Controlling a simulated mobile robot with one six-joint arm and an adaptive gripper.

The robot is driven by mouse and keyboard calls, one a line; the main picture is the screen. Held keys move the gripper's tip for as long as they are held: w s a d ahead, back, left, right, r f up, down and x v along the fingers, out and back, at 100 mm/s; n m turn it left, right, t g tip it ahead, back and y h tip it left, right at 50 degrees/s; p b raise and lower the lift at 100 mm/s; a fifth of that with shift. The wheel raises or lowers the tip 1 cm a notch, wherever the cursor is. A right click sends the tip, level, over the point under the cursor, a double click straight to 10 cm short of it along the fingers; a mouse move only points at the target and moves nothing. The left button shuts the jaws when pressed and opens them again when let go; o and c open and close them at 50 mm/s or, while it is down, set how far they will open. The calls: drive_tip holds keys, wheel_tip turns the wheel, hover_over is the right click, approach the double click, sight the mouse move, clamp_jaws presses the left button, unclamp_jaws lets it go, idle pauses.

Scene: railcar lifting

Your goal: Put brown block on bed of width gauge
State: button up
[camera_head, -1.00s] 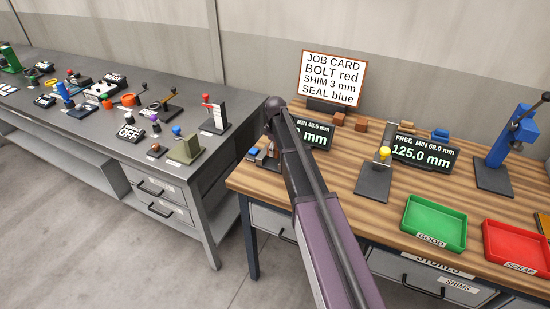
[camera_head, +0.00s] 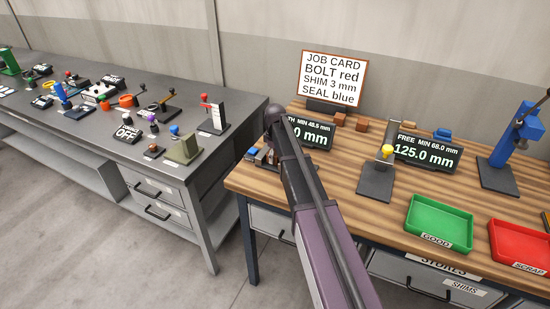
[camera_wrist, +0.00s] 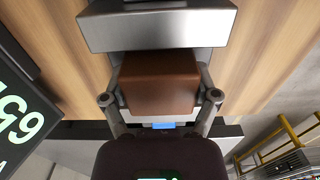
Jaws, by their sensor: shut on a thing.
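The brown block (camera_wrist: 158,82) is between the two fingers of my gripper (camera_wrist: 159,98) in the wrist view, and the gripper is shut on it. The grey metal part of the width gauge (camera_wrist: 157,30) lies just beyond the block and covers its far edge. I cannot tell whether the block touches the gauge's bed. In the head view the gauge's display (camera_head: 309,134) stands behind my arm. My arm hides the block and most of the gauge there. A small blue part (camera_head: 252,152) shows at the gauge's left.
A second gauge with a yellow knob (camera_head: 387,151) and its display (camera_head: 427,152) stand to the right. Small brown blocks (camera_head: 340,119) lie behind. A green tray (camera_head: 440,222) and a red tray (camera_head: 520,243) are at the front right. The grey bench (camera_head: 225,112) is left.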

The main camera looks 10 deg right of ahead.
drive_tip(key=shift+f, duration=0.1)
drive_tip(key=o, duration=1.1)
drive_tip(key=shift+r, duration=0.2)
wheel_tip(320, 180, up, 12)
drive_tip(key=p, duration=1.2)
drive_tip(key=s+m, duration=0.3)
drive_tip(key=s, duration=0.6)
drive_tip(key=s+m, duration=0.4)
drive_tip(key=s, duration=0.6)
drive_tip(key=s+m, duration=0.3)
drive_tip(key=s, duration=0.7)
drive_tip(key=shift+m, duration=0.4)
